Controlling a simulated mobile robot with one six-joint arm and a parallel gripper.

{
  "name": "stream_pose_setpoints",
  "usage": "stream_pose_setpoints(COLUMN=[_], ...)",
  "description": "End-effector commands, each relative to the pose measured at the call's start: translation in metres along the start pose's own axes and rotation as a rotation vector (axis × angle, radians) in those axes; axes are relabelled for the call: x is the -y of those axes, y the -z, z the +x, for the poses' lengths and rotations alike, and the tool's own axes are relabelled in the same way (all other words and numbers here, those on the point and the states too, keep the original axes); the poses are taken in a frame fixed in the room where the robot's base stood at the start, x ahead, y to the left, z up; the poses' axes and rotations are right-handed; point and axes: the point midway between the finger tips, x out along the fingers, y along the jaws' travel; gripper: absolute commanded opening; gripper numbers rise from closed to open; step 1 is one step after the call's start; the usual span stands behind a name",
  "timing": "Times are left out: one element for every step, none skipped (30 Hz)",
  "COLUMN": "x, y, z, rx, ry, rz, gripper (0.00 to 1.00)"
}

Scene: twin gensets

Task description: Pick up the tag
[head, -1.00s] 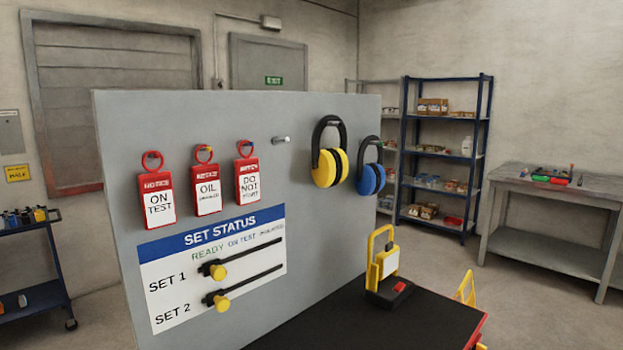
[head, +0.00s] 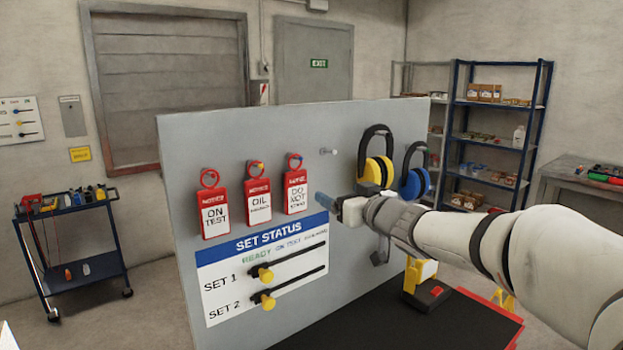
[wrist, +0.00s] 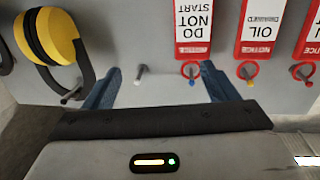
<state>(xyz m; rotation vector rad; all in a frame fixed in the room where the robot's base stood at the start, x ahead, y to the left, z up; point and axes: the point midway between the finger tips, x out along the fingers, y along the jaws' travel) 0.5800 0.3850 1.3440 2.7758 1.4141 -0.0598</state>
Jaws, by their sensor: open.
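Three red and white notice tags hang by red loops on pegs on the grey board: ON TEST (head: 209,213), OIL (head: 258,205) and DO NOT START (head: 296,193). In the wrist view, upside down, DO NOT START (wrist: 193,25) and OIL (wrist: 257,28) show with the third tag cut off at the right edge. My gripper (head: 325,202) is in front of the board, right of DO NOT START. In the wrist view my gripper (wrist: 160,80) is open and empty, its blue fingers wide apart. One finger appears near the DO NOT START loop; I cannot tell if they touch.
A bare peg (head: 328,152) sits right of the tags and shows between my fingers in the wrist view (wrist: 140,76). Yellow ear defenders (head: 375,170) and blue ones (head: 415,181) hang farther right. A SET STATUS panel (head: 215,285) with sliders lies below the tags.

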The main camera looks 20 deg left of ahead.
Motion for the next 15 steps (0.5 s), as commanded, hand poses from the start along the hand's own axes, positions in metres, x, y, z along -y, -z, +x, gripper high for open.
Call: stream_pose_setpoints(x=[0.015,0.023,0.03,0.034,0.037,0.04,0.042,0.042,0.043,0.043,0.043,0.044,0.045,0.045,0.046], y=[0.007,0.01,0.011,0.012,0.013,0.014,0.014,0.014,0.015,0.015,0.014,0.015,0.015,0.015,0.015], z=[0.01,0.014,0.018,0.021,0.024,0.028,0.031,0.034,0.039,0.042,0.045,0.05,0.053,0.056,0.062], rx=[-0.017,-0.026,-0.035,-0.039,-0.043,-0.045,-0.045,-0.046,-0.046,-0.046,-0.045,-0.045,-0.045,-0.045,-0.044], ry=[0.057,0.085,0.113,0.128,0.139,0.149,0.153,0.154,0.153,0.152,0.151,0.151,0.151,0.151,0.152], rz=[0.0,0.0,0.001,0.002,0.002,0.003,0.003,0.004,0.003,0.003,0.003,0.002,0.002,0.002,0.003], gripper=[0.8,0.8,0.8,0.8,0.8,0.8,0.8,0.8,0.8,0.8,0.8,0.8,0.8,0.8,0.8])
